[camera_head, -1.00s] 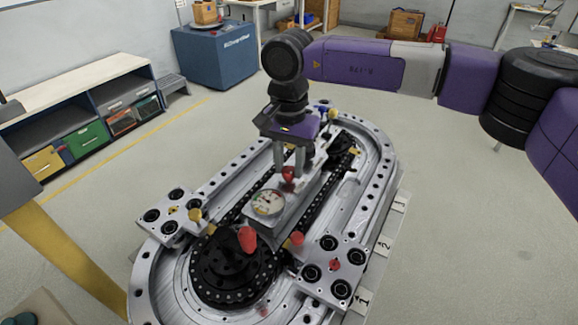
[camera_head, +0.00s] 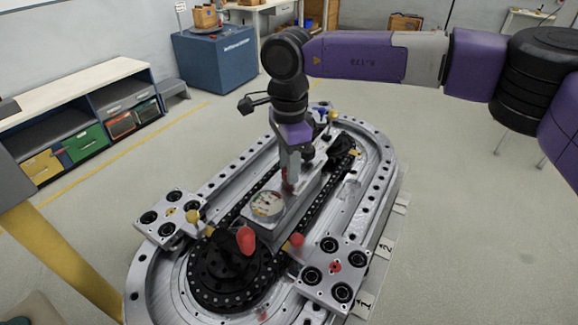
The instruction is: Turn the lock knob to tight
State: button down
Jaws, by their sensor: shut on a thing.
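My gripper (camera_head: 291,181) points down over the middle of the ring track (camera_head: 372,140). It is shut on the red lock knob (camera_head: 289,188), which stands just behind the round dial gauge (camera_head: 267,204). The fingers hide most of the knob, and only a little red shows at their tips. The dial has a pale face with coloured marks, but its needle is too small to read.
A larger red knob (camera_head: 246,239) stands on the black sprocket at the near end. Plates with black rings, one at left (camera_head: 170,218) and one at right (camera_head: 333,271), sit on the track. Yellow and blue knobs stand at the far end. The floor at right is clear.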

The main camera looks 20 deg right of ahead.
jog(key=shift+d+m, duration=0.1)
jog(key=shift+m, duration=0.4)
jog(key=c, duration=1.1)
grip_release()
jog(key=shift+o, duration=0.2)
jog(key=shift+r+b, duration=0.3)
jog(key=shift+r, duration=3.65)
